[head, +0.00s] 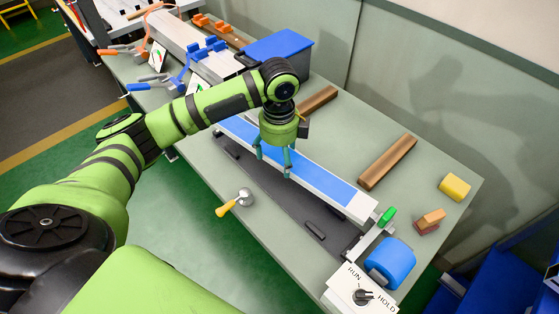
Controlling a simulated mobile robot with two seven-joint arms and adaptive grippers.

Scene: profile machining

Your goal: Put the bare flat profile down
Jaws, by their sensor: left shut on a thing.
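The flat profile (325,184) is a long strip with a blue top face and pale edges. It runs diagonally from the middle of the bench down to the right. My left gripper (274,164) points down on it, with its fingers shut on the profile; they hide a small part of it. A dark grey strip-shaped area (265,190) with black pads (315,230) lies along the near side of the profile. I cannot tell whether the profile touches what is beneath it. My right gripper is not in view.
Two brown bars (388,162) lie behind the profile. A green-handled clamp (386,217), blue roll (390,262) and RUN/HOLD switch box (358,291) are at its right end. A yellow-handled tool (235,203) lies in front.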

